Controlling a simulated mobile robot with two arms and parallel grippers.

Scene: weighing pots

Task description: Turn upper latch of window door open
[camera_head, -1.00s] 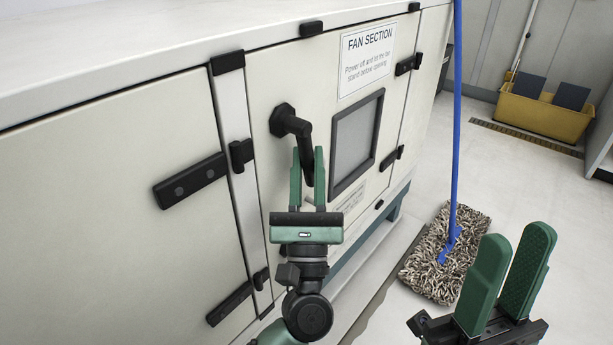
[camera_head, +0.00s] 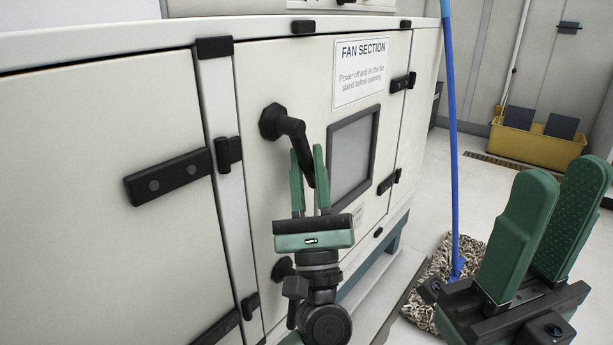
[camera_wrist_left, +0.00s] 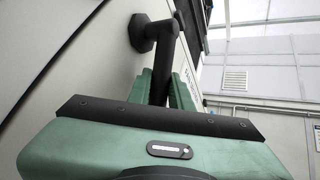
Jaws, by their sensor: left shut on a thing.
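The window door (camera_head: 255,80) is a cream cabinet panel with a dark-framed window (camera_head: 352,155) and a "FAN SECTION" label. Its upper latch (camera_head: 291,127) is a black lever on a round base, left of the window. The lever's grip points down and slightly right. My left gripper (camera_head: 308,172) is shut on this grip from below, one green finger on each side. The left wrist view also shows the upper latch (camera_wrist_left: 160,42) between the fingers. A lower black latch (camera_head: 282,268) is partly hidden behind my left wrist. My right gripper (camera_head: 560,185) is open and empty at right, away from the door.
Black hinges (camera_head: 390,182) line the door's right edge. A neighbouring panel (camera_head: 90,240) with black fittings is at left. A mop with a blue handle (camera_head: 452,130) stands right of the cabinet. A yellow bin (camera_head: 535,147) is on the floor behind. The door appears closed.

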